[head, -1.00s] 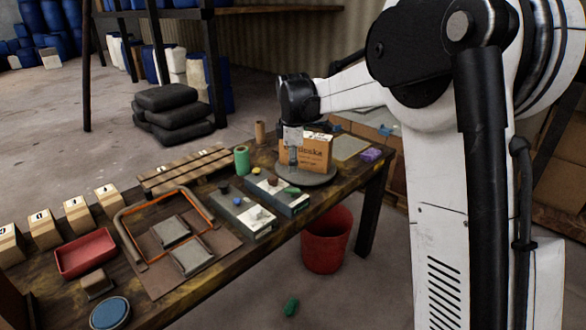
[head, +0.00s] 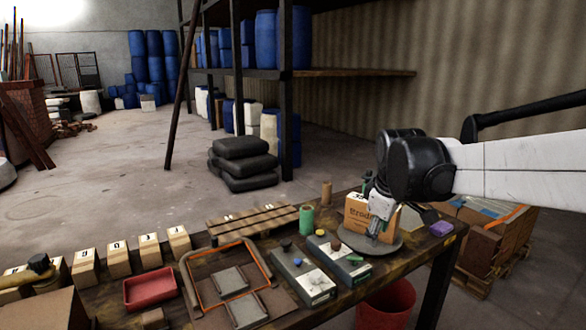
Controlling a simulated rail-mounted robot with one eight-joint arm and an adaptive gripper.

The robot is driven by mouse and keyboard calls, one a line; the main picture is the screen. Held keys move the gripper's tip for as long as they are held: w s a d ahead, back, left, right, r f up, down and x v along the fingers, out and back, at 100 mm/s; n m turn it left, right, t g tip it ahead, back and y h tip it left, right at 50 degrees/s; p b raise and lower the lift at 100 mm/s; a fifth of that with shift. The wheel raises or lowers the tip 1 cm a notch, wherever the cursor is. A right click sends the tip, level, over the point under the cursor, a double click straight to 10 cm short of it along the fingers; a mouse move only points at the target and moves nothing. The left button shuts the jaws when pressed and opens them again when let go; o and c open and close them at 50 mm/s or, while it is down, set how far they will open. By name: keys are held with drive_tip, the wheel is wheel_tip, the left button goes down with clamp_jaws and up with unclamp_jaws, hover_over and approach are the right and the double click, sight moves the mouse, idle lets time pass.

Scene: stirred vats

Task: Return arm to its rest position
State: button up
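My gripper (head: 376,222) hangs at the end of my white arm, over the right part of the workbench. It points down in front of the cardboard box with printed lettering (head: 357,207), which stands on a round grey plate (head: 385,245). The gripper's fingers are small and overlap the box and plate, so I cannot tell whether they are open or shut, or whether they touch anything. My arm reaches in from the right edge, with a black wrist joint above the gripper.
Two grey boxes with coloured lumps (head: 302,278) lie left of the plate. A green cylinder (head: 307,219), a purple block (head: 441,229), a red tray (head: 151,288) and a row of labelled boxes (head: 118,258) share the bench. A red bucket (head: 388,305) stands below.

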drive_tip(key=s+f+m+t+p, duration=0.1)
drive_tip(key=s+f+m+t, duration=0.2)
drive_tip(key=s+m, duration=0.6)
drive_tip(key=s, duration=1.5)
drive_tip(key=shift+s+m+p, duration=0.4)
